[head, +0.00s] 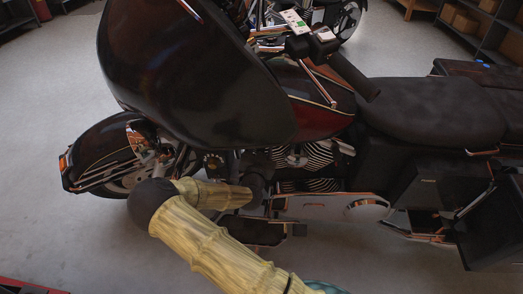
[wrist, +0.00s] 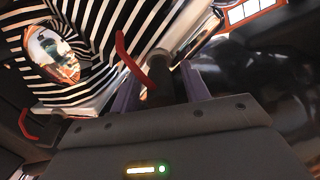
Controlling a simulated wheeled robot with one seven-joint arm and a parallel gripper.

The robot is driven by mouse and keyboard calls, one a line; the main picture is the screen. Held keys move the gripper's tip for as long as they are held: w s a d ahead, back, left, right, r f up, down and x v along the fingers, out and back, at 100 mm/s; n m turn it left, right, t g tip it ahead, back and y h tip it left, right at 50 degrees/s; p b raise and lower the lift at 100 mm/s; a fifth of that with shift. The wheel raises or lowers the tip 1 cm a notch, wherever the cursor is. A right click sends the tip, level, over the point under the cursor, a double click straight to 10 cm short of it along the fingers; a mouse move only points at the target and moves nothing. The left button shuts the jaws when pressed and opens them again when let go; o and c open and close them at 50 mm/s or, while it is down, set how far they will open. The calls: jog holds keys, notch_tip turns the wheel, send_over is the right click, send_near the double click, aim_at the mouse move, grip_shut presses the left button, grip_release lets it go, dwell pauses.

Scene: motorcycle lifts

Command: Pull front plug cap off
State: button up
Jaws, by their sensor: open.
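The motorcycle engine's finned cylinders (head: 312,155) show in the head view, right of my gripper (head: 268,168). In the wrist view, a dark plug cap (wrist: 160,88) with a red lead (wrist: 130,58) sits between the two purple fingers of my gripper (wrist: 162,80). The fingers are open on either side of it, and I cannot tell whether either touches it. Striped fins lie behind the cap. A second red lead (wrist: 26,126) with a dark end shows at the left edge. I cannot tell from this view which cap is the front one. The caps are not discernible in the head view.
The large dark fairing (head: 190,75) overhangs my arm from above. The front wheel and fender (head: 95,150) are at left, the seat (head: 430,110) at right. The grey floor (head: 60,220) is open at lower left.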

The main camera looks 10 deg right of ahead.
jog(key=shift+w+d, duration=0.1)
jog(key=shift+w, duration=0.1)
jog(key=shift+c, duration=0.5)
grip_shut()
jog(key=shift+s+a+r+p, duration=0.15)
jog(key=shift+s+p, duration=0.05)
jog(key=shift+s, duration=0.3)
jog(key=shift+s+a+r+p, duration=0.15)
jog(key=shift+s+a, duration=0.05)
jog(key=shift+s, duration=0.3)
jog(key=shift+s+a+r+p, duration=0.15)
jog(key=shift+s+p, duration=0.05)
jog(key=shift+s, duration=0.3)
jog(key=shift+s+f, duration=0.1)
jog(key=shift+f, duration=0.05)
jog(key=shift+o, duration=0.5)
grip_release()
jog(key=shift+s, duration=0.1)
